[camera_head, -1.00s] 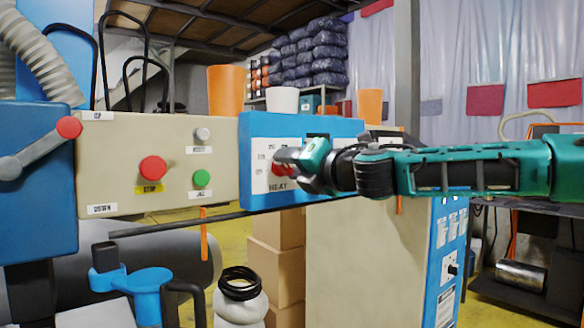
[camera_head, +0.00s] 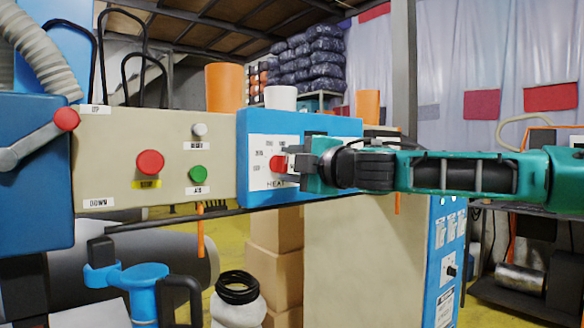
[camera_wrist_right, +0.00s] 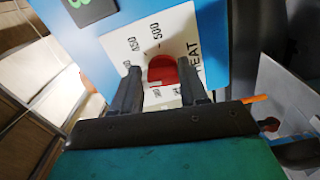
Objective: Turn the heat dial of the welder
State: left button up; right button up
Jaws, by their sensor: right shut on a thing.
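The welder's heat dial is a red knob (camera_head: 277,164) on a white scale plate marked HEAT (camera_head: 259,178), set in a blue panel (camera_head: 244,162). My right gripper (camera_head: 289,161) reaches in from the right and is shut on the dial. In the right wrist view the red dial (camera_wrist_right: 162,69) sits between the two dark fingers, with scale numbers around it. Part of the scale is hidden by the fingers. My left gripper is not in view.
Left of the dial, a beige panel carries a red stop button (camera_head: 150,162), a green button (camera_head: 198,174) and a grey button (camera_head: 199,130). Cardboard boxes (camera_head: 276,245) are below.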

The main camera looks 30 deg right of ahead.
jog(key=shift+f+m, duration=0.1)
jog(key=shift+m, duration=0.9)
jog(key=o, duration=0.8)
jog(key=shift+o, duration=1.3)
